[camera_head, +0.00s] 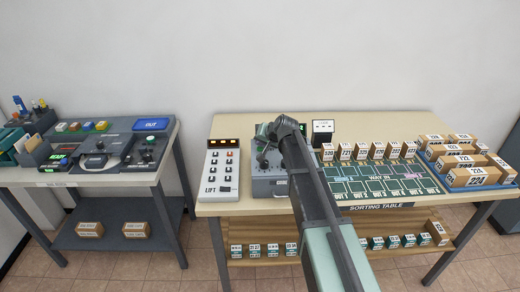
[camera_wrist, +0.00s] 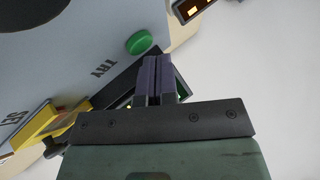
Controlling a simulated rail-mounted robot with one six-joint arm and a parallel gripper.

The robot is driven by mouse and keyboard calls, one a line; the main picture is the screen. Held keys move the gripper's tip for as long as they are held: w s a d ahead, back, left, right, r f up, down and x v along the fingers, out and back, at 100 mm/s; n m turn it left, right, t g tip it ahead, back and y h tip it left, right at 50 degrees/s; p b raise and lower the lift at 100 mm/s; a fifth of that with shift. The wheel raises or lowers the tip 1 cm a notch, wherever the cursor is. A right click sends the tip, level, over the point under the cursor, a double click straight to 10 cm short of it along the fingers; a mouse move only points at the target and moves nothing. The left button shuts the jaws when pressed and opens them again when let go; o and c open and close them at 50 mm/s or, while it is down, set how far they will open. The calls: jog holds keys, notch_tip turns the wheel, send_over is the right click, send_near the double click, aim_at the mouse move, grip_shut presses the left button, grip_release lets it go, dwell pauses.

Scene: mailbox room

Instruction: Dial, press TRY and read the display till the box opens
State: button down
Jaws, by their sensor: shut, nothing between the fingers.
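The grey dial box (camera_head: 268,187) stands on the sorting table, largely covered by my arm in the head view. In the wrist view its pale panel (camera_wrist: 60,65) carries a round green button (camera_wrist: 138,43) beside the printed word TRY. A yellow part (camera_wrist: 48,128) sits by the word SET. A dark display with a green glow (camera_wrist: 181,88) lies behind my fingers; its reading is hidden. My gripper (camera_wrist: 153,62) is shut and empty, its tips close beside the green button. I cannot tell whether they touch the panel. In the head view my gripper (camera_head: 262,152) is over the box.
A white LIFT panel (camera_head: 211,187) with an orange display stands just left of the box. A small dark-faced unit (camera_head: 322,127) stands behind, to the right. Green sorting mats (camera_head: 375,183) and numbered parcels (camera_head: 472,177) fill the table's right side. A second bench (camera_head: 100,177) stands at left.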

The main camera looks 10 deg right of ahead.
aim_at(261, 148)
jog(key=shift+f+b, duration=0.4)
dwell(0.6)
jog(key=shift+r+p, duration=0.85)
notch_tip(261, 148, up, 5)
jog(key=p, duration=0.5)
jog(key=shift+r, duration=0.1)
